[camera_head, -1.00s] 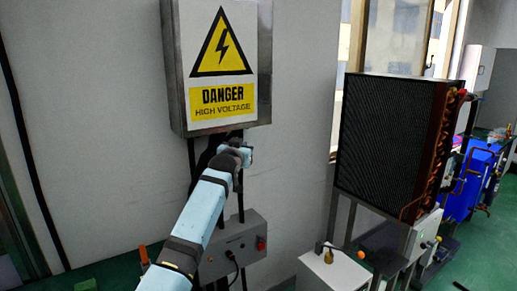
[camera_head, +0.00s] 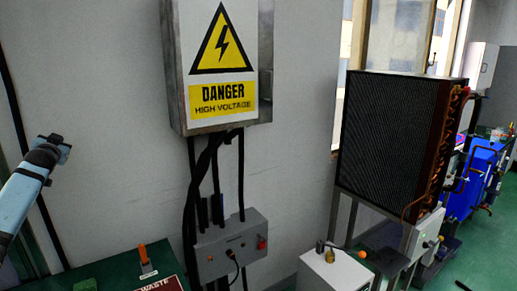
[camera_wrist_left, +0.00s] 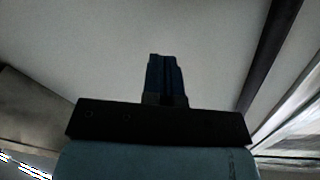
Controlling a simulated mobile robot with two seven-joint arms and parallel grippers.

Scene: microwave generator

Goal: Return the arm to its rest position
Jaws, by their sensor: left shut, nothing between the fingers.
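My left gripper (camera_head: 60,141) is at the left side of the head view, raised in front of the bare wall and well to the left of the grey control box. It also shows in the left wrist view (camera_wrist_left: 165,62), where its two dark blue fingers are together with nothing between them. Part of my light blue left arm (camera_head: 20,195) comes in from the left edge. My right gripper is not in either view.
A high-voltage box (camera_head: 222,65) hangs on the wall with black cables below it. A grey control box (camera_head: 228,250) with a red button is underneath. A black finned radiator (camera_head: 390,140) stands at right. An orange-handled item (camera_head: 146,258) is on the green surface at lower left.

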